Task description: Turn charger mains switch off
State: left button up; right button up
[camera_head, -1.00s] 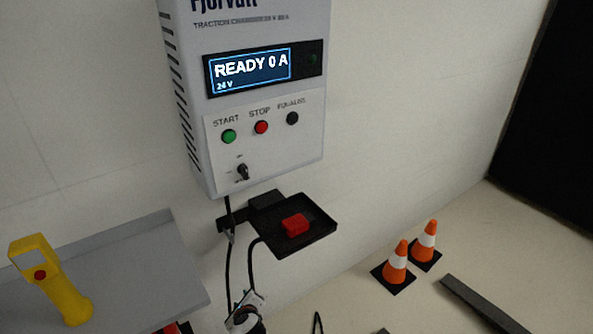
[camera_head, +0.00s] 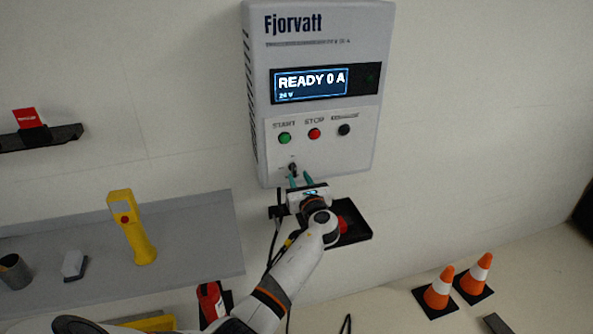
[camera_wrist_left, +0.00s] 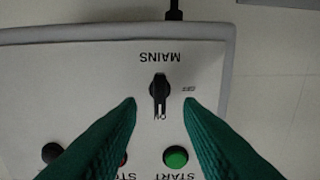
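The charger (camera_head: 318,60) hangs on the wall, its screen reading READY 0 A. Its mains switch (camera_head: 293,167) is a small black knob low on the front panel. In the left wrist view, which shows the panel upside down, the mains switch (camera_wrist_left: 160,88) has its pointer toward the ON mark; the OFF mark is at its right. My left gripper (camera_head: 300,178) is open, its green fingers just below the switch in the head view. In the wrist view the left gripper (camera_wrist_left: 160,103) has one fingertip either side of the knob, with gaps. My right gripper is out of view.
Green start (camera_head: 285,138) and red stop (camera_head: 314,133) buttons sit above the switch. A black tray (camera_head: 355,232) with a red plug is below the charger, partly behind my arm. A grey shelf (camera_head: 200,240) with a yellow handset (camera_head: 131,228) is left; cones (camera_head: 440,290) stand right.

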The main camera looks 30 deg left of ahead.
aim_at(295, 171)
pick_arm(q)
jog(key=x, duration=0.4)
jog(key=shift+c, duration=0.4)
grip_shut()
